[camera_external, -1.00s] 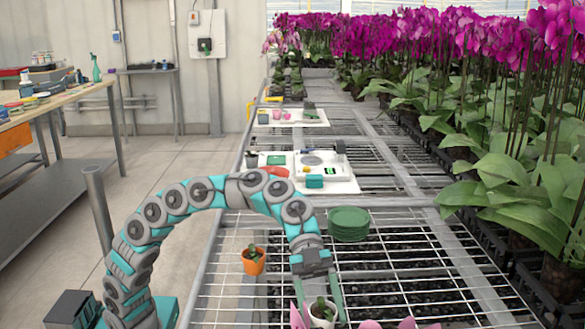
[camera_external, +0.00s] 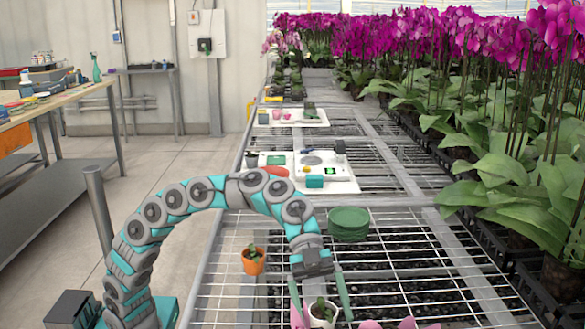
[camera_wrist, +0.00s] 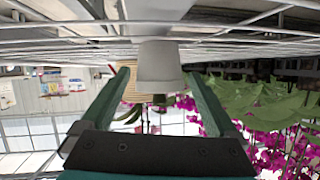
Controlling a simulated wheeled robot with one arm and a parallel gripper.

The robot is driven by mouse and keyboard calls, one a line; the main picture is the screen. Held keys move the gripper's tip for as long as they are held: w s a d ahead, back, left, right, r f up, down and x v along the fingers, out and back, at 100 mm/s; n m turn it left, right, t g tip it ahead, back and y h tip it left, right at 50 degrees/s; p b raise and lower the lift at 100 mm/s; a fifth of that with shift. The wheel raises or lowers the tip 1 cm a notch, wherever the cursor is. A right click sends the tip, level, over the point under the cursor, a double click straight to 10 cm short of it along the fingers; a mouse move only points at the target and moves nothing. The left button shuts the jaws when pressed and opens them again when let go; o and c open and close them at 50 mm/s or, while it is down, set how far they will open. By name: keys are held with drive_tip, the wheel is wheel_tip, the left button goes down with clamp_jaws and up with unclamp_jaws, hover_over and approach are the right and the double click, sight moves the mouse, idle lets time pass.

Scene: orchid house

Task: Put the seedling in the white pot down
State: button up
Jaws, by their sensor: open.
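The white pot (camera_external: 321,320) with its small green seedling (camera_external: 320,306) stands at the near end of the mesh bench, low in the external view. In the wrist view, which is upside down, the pot (camera_wrist: 158,66) has its base against the mesh and looks upright. My gripper (camera_external: 322,312) is open, with one green finger on each side of the pot. The wrist view shows a gap between each finger of my gripper (camera_wrist: 158,95) and the pot. The seedling's leaves are partly hidden there.
An orange pot (camera_external: 253,262) with a plant stands left of my gripper. A stack of green saucers (camera_external: 348,224) lies behind it. Pink flowers (camera_external: 385,323) show at the bottom edge, close to the white pot. Bare mesh (camera_external: 420,285) lies to the right.

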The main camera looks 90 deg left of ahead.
drive_tip(key=v, duration=1.2)
